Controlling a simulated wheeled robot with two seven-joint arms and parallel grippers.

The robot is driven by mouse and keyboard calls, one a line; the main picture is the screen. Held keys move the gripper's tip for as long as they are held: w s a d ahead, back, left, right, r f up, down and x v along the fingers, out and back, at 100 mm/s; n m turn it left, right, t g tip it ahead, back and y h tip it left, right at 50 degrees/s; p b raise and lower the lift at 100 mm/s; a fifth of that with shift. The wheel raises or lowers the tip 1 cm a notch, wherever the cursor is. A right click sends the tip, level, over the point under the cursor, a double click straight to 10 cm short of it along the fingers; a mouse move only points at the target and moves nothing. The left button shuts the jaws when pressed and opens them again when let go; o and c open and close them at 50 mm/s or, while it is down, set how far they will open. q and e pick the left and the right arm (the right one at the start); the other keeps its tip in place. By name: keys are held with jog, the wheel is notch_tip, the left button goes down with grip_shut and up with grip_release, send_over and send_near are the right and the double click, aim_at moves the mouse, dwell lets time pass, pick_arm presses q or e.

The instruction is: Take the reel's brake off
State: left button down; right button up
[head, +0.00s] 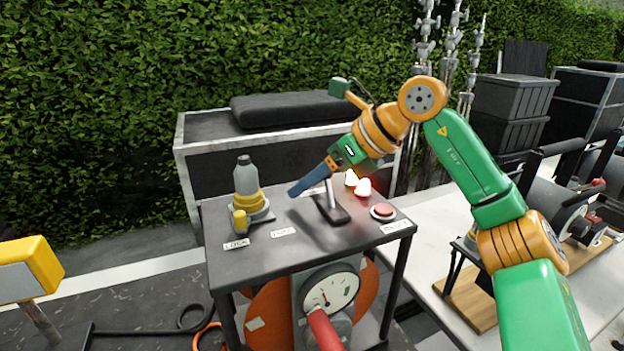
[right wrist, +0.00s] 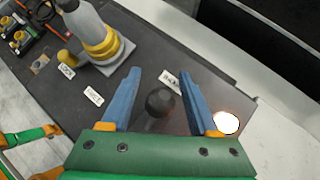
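A short lever (head: 328,194) stands on a dark base plate on the black table top (head: 270,258). In the right wrist view its round black knob (right wrist: 160,102) shows between my two blue fingers, with gaps on both sides. My right gripper (head: 295,191) is open over the table and also shows in the right wrist view (right wrist: 160,75). Its fingers partly cover the lever in the head view. The orange reel (head: 268,310) is under the table, mostly hidden behind a round gauge (head: 330,290) and a red bar (head: 323,330). My left gripper is not in view.
A grey-and-yellow bottle-shaped fitting (head: 246,182) stands left of the lever. A red button (head: 383,211) and glowing lamps (head: 363,188) are on the right. White labels (head: 236,245) lie along the front. A dark case (head: 230,150) stands behind.

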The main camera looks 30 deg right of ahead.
grip_shut()
jog(key=shift+r, duration=0.1)
dwell(1.2)
